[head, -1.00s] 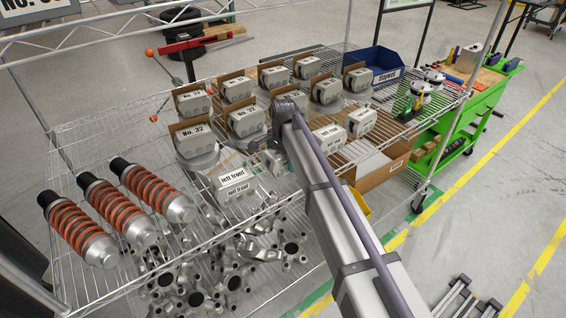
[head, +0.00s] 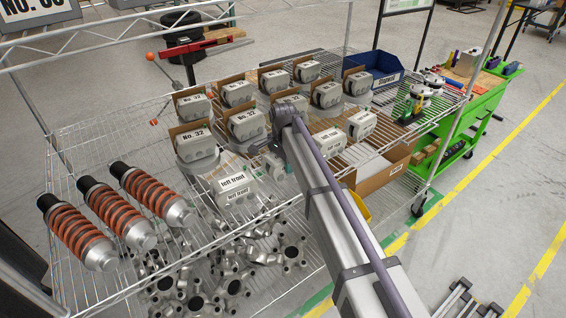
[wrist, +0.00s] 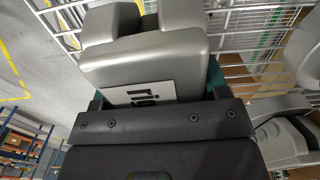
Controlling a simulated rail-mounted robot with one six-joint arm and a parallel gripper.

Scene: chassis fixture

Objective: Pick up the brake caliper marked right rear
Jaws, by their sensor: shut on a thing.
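A grey brake caliper (wrist: 145,60) fills the upper middle of the wrist view. Its white label (wrist: 137,93) shows only the letters "rig"; the rest is hidden by my gripper's dark body. My gripper (wrist: 155,88) is shut on this caliper, with teal pads at its two sides. In the head view my gripper (head: 271,160) is small, over the wire shelf beside the left front calipers (head: 234,185). The held caliper is hard to make out there. More grey calipers (head: 330,141) stand on the shelf right of my arm, their labels too small to read surely.
Wire shelf (head: 100,150) holds boxed No. 32 parts (head: 196,145), orange spring dampers (head: 85,232) and grey knuckles (head: 230,287). An open cardboard box (head: 385,178) lies right of my arm. A blue bin (head: 375,66) and a green cart (head: 468,118) are farther right.

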